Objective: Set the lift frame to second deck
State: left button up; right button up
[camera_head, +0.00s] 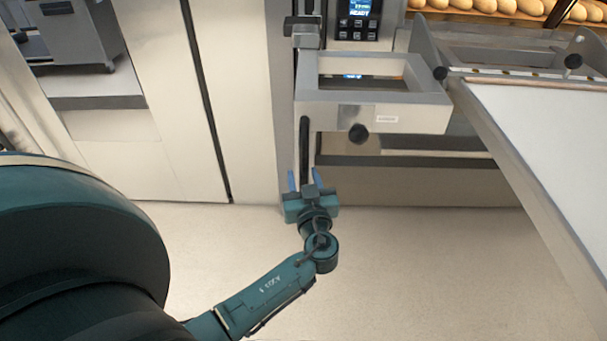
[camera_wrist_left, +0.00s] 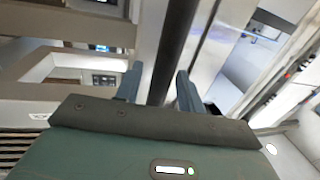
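In the left wrist view, the fingers (camera_wrist_left: 158,88) are apart, with the dark bar (camera_wrist_left: 176,40) beyond the gap; contact cannot be told. My right gripper is out of view.
A loader with a white belt (camera_head: 560,120) and grey side rails slopes along the right. Bread loaves (camera_head: 490,6) lie in the oven at the top. A grey cabinet (camera_head: 80,40) stands at upper left. The pale floor (camera_head: 420,270) below is clear.

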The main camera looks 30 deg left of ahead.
pick_arm(q)
grip_shut()
dwell(0.3)
dwell(0.3)
